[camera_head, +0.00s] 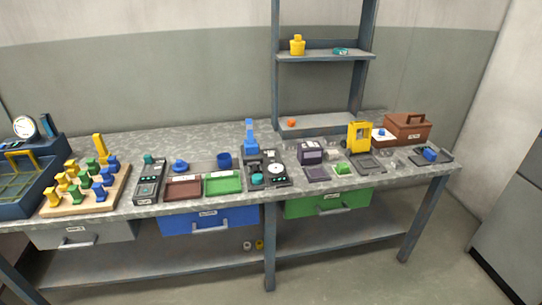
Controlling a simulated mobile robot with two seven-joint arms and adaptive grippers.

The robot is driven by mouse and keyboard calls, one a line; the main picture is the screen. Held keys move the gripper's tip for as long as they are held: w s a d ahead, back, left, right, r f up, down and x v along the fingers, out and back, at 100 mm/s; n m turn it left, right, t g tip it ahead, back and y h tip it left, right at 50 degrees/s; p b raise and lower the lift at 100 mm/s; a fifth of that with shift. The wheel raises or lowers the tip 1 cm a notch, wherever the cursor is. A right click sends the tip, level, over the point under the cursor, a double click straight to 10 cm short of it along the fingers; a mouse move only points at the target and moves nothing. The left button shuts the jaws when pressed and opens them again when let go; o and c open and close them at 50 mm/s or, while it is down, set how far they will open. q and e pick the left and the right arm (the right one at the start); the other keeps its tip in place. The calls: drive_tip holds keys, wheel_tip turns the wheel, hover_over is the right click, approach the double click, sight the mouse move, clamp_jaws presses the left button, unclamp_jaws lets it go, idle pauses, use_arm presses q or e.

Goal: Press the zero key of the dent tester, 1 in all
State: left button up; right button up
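A dark instrument with a round white dial (275,169) stands at the middle of the bench, beside a blue upright part (250,137) and a teal piece (257,179). A slim dark device (149,187) with a teal knob at its back stands further left. The labels are too small to read, so I cannot tell which one is the dent tester. No zero key can be made out. Neither of my grippers is in view.
The bench (215,145) also carries a peg board (88,203), a red tray (183,188), a green tray (223,183), a yellow frame (352,136) and a brown toolbox (408,128). A shelf rack (325,56) rises behind. The back strip of the bench left of centre is clear.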

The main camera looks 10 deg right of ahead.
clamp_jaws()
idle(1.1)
